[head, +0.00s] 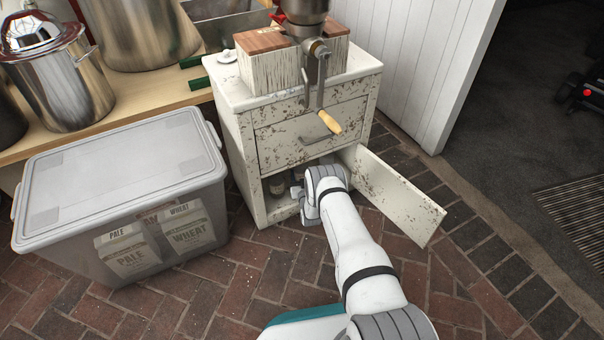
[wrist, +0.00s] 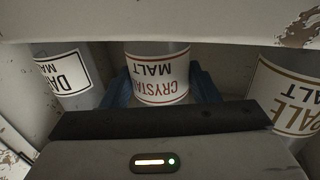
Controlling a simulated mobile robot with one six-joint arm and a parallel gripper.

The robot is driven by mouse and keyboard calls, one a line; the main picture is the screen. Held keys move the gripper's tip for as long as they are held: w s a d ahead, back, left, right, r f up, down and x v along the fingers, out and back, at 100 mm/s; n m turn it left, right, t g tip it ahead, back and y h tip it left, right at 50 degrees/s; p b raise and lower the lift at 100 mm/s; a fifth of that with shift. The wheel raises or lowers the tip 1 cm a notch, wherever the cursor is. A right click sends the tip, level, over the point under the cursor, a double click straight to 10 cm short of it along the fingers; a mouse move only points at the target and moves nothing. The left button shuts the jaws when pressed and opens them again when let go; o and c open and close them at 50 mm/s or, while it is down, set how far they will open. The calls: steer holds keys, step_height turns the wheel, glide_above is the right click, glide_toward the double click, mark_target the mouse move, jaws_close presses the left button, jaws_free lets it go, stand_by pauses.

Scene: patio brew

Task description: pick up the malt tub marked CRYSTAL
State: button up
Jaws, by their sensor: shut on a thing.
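The malt tub marked CRYSTAL (wrist: 158,90) is in the middle of the wrist view, with a white label and red letters that show upside down. My gripper (wrist: 160,92) is shut on it, one blue finger on each side. In the head view my gripper (head: 303,205) reaches into the open lower compartment of the worn white cabinet (head: 243,165). The CRYSTAL tub is not clearly seen there. I cannot tell whether the tub is lifted off the compartment floor.
A tub with a black-edged label (wrist: 66,78) stands left of the CRYSTAL tub, and a PALE malt tub (wrist: 290,95) stands right. The cabinet's open door (head: 395,195) is right of my arm. A grey bin (head: 120,180) with grain bags stands left. Brick floor lies in front.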

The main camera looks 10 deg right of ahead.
steer(key=shift+c, duration=0.8)
steer(key=shift+r, duration=0.1)
